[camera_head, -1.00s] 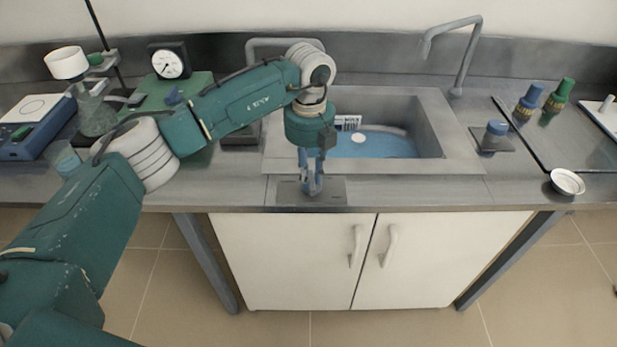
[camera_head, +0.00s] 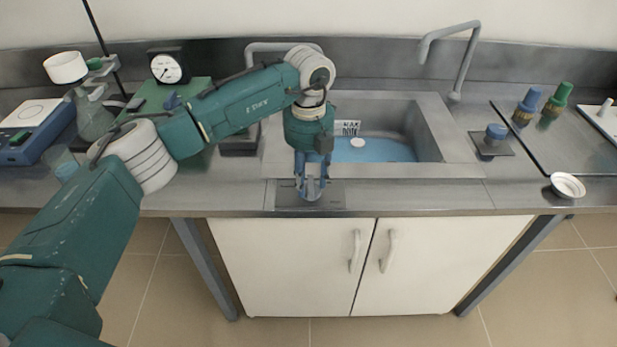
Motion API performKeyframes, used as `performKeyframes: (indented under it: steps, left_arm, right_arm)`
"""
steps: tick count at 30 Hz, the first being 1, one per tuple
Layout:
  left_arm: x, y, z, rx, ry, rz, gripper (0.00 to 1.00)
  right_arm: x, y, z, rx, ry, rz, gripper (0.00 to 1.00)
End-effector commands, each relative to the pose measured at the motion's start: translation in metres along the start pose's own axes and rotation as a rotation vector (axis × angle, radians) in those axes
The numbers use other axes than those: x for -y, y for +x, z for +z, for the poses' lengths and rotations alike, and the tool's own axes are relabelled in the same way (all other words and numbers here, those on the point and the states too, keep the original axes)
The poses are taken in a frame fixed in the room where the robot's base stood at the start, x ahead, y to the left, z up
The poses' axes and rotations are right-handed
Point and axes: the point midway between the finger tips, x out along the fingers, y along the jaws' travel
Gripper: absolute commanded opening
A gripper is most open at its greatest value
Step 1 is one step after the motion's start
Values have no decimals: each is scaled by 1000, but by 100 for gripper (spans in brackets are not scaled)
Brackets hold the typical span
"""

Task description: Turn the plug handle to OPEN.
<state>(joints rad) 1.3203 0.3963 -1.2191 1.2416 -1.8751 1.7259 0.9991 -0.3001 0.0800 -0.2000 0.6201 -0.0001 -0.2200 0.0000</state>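A dark metal plate (camera_head: 335,198) lies on the counter's front strip, before the sink. It has small markings too small to read. My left gripper (camera_head: 311,190) points straight down over this plate, with its two fingers apart. The plug handle cannot be made out clearly; the fingers cover the middle of the plate, and I cannot tell whether they touch it. The sink (camera_head: 425,125) behind holds blue water, with a pale round drain or plug (camera_head: 358,142) in it. My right gripper is not in view.
A white label (camera_head: 347,128) is partly hidden behind my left wrist. A curved faucet (camera_head: 465,60), a blue-capped knob (camera_head: 496,133) and a white dish (camera_head: 567,186) are to the right. A gauge (camera_head: 167,68), flask and scale stand left. White cabinet doors (camera_head: 290,265) are below.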

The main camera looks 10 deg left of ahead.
Motion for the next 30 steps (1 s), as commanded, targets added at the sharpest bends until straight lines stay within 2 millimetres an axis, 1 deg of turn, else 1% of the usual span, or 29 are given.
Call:
performKeyframes:
  steps: [6,8,10,14,18,21,24,27,30]
  left_arm:
    - [0,0,0,-1,-1,1,39]
    - [0,-4,0,0,-1,1,39]
    - [0,-11,0,0,-1,1,39]
    - [0,-36,1,3,-1,0,39]
    - [1,-67,1,4,-2,-1,39]
    - [0,-87,1,3,-2,0,39]
    - [0,-102,0,1,-1,0,39]
    - [0,-113,0,1,-1,0,39]
    - [0,-118,0,-1,-1,1,39]
  right_arm:
    - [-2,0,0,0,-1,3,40]
    - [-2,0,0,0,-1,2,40]
    - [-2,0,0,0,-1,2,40]
    - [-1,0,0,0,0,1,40]
    - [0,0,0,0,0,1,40]
    - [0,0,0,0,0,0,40]
    - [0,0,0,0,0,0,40]
    - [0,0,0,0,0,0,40]
    - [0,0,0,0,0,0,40]
